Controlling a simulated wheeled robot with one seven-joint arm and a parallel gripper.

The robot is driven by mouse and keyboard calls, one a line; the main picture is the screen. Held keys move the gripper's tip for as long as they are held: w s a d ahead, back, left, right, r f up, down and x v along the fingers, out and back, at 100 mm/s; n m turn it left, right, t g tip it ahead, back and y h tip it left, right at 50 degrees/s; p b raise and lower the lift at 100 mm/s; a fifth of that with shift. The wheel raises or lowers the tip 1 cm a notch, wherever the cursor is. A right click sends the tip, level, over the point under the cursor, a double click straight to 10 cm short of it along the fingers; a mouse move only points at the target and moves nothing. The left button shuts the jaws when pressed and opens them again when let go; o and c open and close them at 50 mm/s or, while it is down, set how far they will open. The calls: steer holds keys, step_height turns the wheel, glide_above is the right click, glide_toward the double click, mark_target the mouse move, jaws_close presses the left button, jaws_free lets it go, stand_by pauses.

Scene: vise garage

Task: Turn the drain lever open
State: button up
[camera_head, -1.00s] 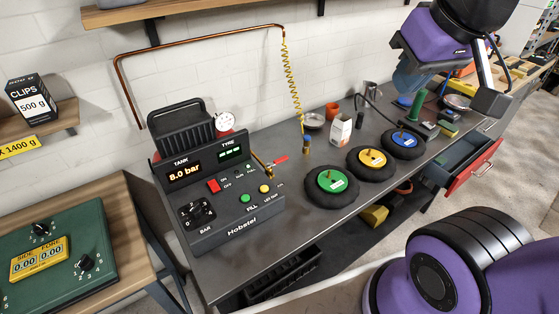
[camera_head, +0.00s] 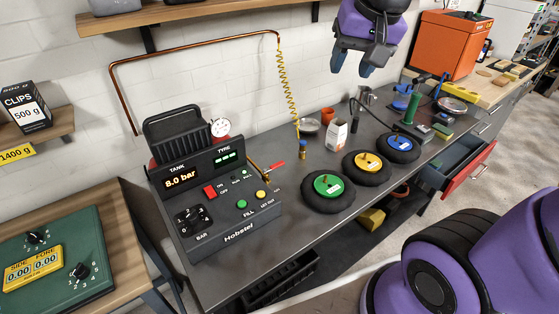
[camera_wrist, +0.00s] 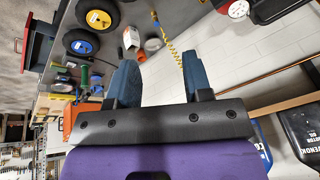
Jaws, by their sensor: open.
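A small lever with a red handle (camera_head: 276,166), which looks like the drain lever, sticks out to the right of the compressor (camera_head: 205,180) on a brass fitting (camera_head: 262,174). The compressor's tank display reads 8.0 bar. My gripper (camera_head: 351,66) is in the air above the back of the bench, up and to the right of the lever, well apart from it. In the wrist view my gripper (camera_wrist: 158,82) has its two blue fingers spread with nothing between them. I cannot make out the lever in the wrist view.
Wheels with green (camera_head: 328,186), yellow (camera_head: 368,162) and blue (camera_head: 400,141) hubs lie on the dark bench (camera_head: 290,228). A yellow coiled hose (camera_head: 289,95) hangs from a copper pipe (camera_head: 195,48) near the lever. A white box (camera_head: 336,134) stands behind the wheels. A red drawer (camera_head: 469,172) is open.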

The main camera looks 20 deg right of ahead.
steer(key=w+f+m+g, duration=0.1)
steer(key=w+f+m, duration=0.3)
steer(key=w, duration=0.6)
steer(key=m+g, duration=0.3)
steer(key=m, duration=0.4)
glide_above(280, 163)
step_height(280, 163, down, 28)
steer(key=r, duration=0.1)
steer(key=shift+h, duration=0.3)
step_height(280, 163, down, 12)
steer(key=shift+r, duration=0.1)
jaws_close()
